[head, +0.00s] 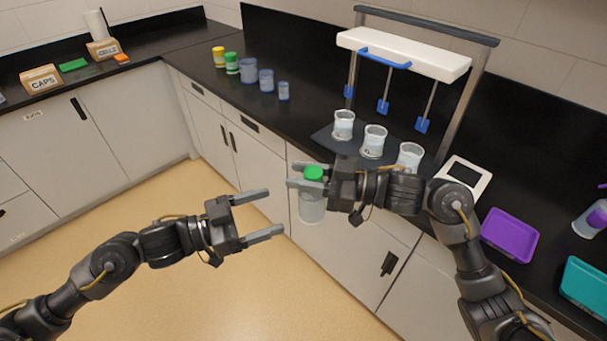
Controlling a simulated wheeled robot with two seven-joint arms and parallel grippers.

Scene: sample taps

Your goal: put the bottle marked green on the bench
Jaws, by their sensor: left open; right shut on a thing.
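A clear bottle with a green cap (312,207) is held in my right gripper (305,178), whose fingers are shut around it near the cap. The bottle hangs upright, apart from any surface, in front of the cabinet doors below the bench edge. My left gripper (262,213) is open and empty, to the left of the bottle and over the floor. A second green-capped bottle (232,64) stands on the black bench (305,115) at the back, beside a yellow-capped bottle (219,57). The bottle's marking cannot be read beyond the cap colour.
Several blue-grey beakers (266,80) stand on the back of the bench. A white stirrer stand (405,52) with blue paddles rises over glass beakers (374,141). A white device (463,180), a purple tray (510,235) and a teal tray (585,287) lie at right. Bare bench shows left of the stand.

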